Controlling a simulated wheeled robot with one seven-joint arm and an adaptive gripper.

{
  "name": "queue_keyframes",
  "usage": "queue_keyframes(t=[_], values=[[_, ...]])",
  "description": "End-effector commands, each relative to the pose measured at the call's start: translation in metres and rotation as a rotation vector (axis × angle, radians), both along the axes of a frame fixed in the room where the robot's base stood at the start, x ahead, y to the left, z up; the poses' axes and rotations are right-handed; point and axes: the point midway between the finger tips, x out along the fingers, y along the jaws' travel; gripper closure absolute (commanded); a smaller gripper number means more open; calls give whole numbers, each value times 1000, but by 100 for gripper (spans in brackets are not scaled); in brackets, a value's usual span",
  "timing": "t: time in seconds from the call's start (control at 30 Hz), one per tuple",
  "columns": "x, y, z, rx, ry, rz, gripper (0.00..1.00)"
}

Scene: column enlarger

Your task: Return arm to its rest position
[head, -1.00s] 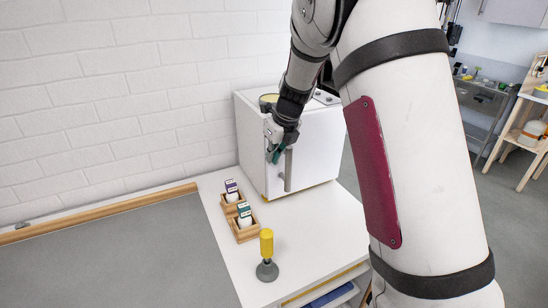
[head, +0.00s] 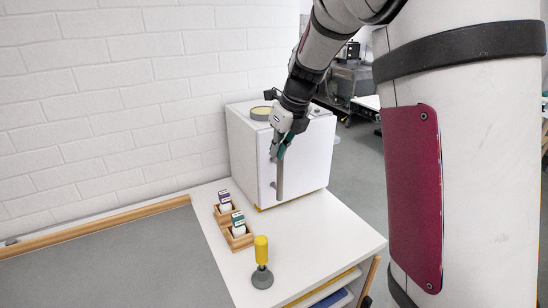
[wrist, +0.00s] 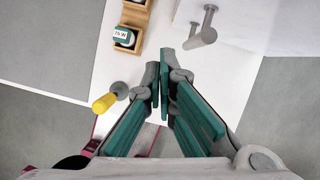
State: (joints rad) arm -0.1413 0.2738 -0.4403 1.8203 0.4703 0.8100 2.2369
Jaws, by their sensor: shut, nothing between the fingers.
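My gripper (head: 279,150) is in front of the white box-shaped cabinet (head: 296,165) in the head view, overlapping the upper part of its vertical grey handle (head: 280,182). In the wrist view my gripper (wrist: 161,82) has its green-padded fingers brought together at the tips, with nothing between them. The handle (wrist: 203,30) shows ahead and to the right there, apart from the fingertips. The cabinet door appears closed.
A yellow-handled tool with a grey base (head: 262,262) stands near the counter's front. A wooden holder (head: 238,240) carries small labelled bottles. A round yellowish-topped item (head: 260,113) sits on the cabinet.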

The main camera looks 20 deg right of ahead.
Motion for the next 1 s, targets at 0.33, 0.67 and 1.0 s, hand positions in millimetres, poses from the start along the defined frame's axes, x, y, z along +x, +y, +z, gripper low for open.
queue_keyframes(t=[0.33, 0.67, 1.0], values=[[-1, 0, 3, 0, 0, 0, 100], [-40, 15, 31, -88, -63, 313, 100], [-156, 54, 76, -458, -243, 1231, 100]])
